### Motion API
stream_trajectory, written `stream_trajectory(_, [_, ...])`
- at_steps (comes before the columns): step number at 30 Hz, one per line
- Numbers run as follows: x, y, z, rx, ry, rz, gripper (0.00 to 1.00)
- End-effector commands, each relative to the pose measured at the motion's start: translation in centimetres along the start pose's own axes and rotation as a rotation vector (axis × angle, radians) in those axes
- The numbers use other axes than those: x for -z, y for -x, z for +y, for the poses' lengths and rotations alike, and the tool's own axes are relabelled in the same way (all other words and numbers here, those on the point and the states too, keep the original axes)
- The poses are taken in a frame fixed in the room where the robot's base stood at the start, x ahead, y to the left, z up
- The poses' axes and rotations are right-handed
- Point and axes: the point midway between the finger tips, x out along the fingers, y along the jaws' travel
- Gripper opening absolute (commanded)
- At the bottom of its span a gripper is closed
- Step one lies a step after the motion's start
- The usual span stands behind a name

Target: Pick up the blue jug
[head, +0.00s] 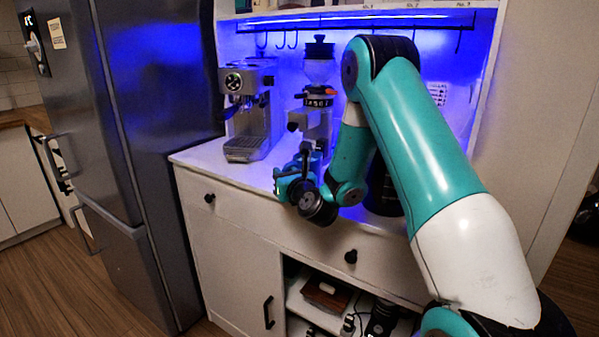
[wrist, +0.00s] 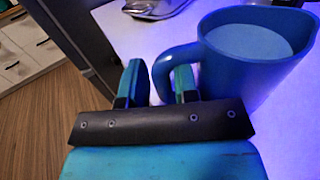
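The blue jug (wrist: 246,62) stands upright on the white counter at the right of the wrist view, filled with or showing a paler blue inside. Its handle (wrist: 164,76) points left. My gripper (wrist: 160,78) is open, with one finger left of the handle and the other at the handle's loop, between its outer bar and the jug's body. I cannot tell whether either finger touches it. In the head view my gripper (head: 286,184) is low over the counter's front edge, and the jug is mostly hidden there by my arm.
An espresso machine (head: 247,112) stands at the back left of the counter (head: 205,158), with a grinder (head: 319,100) beside it. A dark cylindrical container (head: 384,190) stands behind my arm. A steel fridge (head: 140,120) closes off the left side. Hooks hang above.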

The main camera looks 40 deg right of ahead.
Motion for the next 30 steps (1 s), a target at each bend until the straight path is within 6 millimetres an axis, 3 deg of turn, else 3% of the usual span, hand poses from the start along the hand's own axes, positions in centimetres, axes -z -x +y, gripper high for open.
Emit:
stream_trajectory(4, [0.1, 0.0, -0.2, 0.003, 0.0, 0.001, 0.28])
stream_trajectory(8, [0.1, 0.0, -0.2, 0.003, 0.0, 0.001, 0.0])
stream_trajectory(22, [-0.2, 0.0, 0.0, 0.0, 0.001, -0.001, 0.0])
stream_trajectory(30, [-1.5, 0.0, 0.0, 0.0, 0.001, -0.002, 0.0])
